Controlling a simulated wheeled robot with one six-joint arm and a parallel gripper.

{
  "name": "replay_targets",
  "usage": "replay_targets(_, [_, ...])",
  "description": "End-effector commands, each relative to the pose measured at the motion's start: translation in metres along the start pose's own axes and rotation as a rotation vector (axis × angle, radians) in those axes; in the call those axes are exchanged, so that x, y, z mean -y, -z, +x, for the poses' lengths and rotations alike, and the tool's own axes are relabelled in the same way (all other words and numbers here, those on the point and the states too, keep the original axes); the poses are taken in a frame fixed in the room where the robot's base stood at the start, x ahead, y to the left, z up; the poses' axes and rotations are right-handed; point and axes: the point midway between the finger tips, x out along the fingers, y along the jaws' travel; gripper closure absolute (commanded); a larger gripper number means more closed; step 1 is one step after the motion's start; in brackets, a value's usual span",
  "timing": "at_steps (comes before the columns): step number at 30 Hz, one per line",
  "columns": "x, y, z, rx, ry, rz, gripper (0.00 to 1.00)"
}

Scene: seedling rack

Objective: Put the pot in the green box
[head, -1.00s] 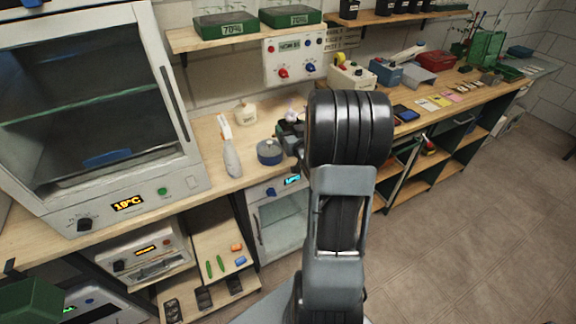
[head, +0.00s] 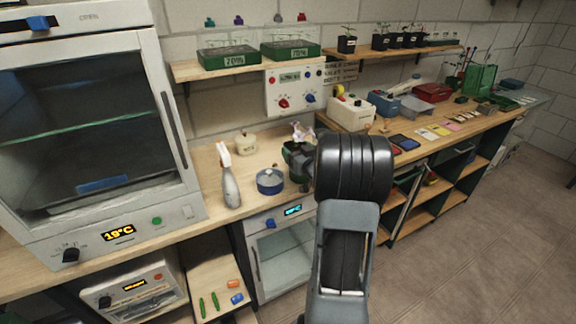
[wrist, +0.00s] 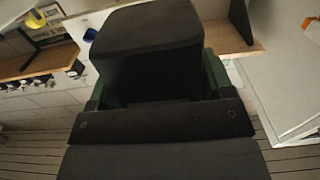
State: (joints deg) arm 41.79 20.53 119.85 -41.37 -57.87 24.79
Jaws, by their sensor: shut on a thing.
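A black, square-sided pot (wrist: 150,50) fills the middle of the wrist view, between dark green gripper parts. My gripper (head: 298,165) is shut on it; in the head view it is above the left bench, partly hidden behind my arm. A pale, pinkish flower (head: 302,132) shows just above the gripper; I cannot tell if it grows from the held pot. A green open box (head: 482,80) stands far right on the bench. Two green trays with labels (head: 229,54) sit on the wall shelf.
A blue lidded pot (head: 270,181), a spray bottle (head: 229,178) and a cream jar (head: 245,143) stand left of the gripper. A large glass-fronted cabinet (head: 118,235) is at the left. Several small black seedling pots (head: 410,40) line the right shelf.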

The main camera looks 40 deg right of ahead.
Motion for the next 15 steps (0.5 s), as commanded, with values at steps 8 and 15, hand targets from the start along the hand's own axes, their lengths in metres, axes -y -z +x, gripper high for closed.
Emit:
replay_targets(8, [0.012,-0.028,0.022,-0.004,0.001,-0.001,0.55])
replay_targets(15, [0.017,-0.043,0.030,0.000,0.000,0.000,0.55])
